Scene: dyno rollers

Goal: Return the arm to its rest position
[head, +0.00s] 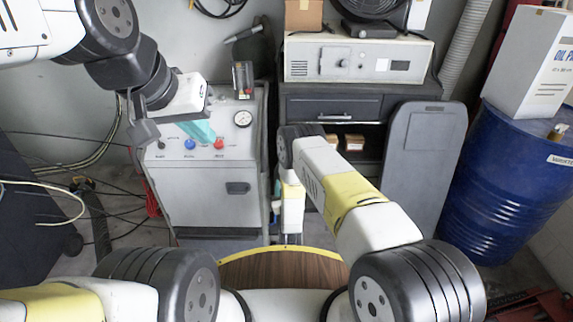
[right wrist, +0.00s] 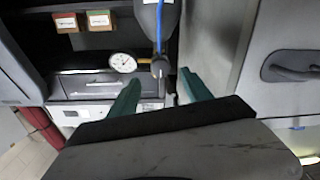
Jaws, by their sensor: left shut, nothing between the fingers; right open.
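My left arm comes in from the left in the head view. Its teal-fingered gripper (head: 202,132) is shut and empty, in front of the top panel of the grey machine (head: 204,205), near a blue knob (head: 190,144) and a red knob (head: 218,143). Whether it touches the panel I cannot tell. My right arm (head: 345,190) reaches forward and bends down at the centre; its fingers are not clear in the head view. In the right wrist view my right gripper (right wrist: 160,80) has its teal fingers apart, with nothing held between them.
A round gauge (head: 243,119) sits on the machine's panel. A dark drawer cabinet (head: 332,106) stands behind my right arm, with a grey panel (head: 424,165) beside it. A blue drum (head: 510,175) is at the right. Cables (head: 95,150) hang and lie at the left.

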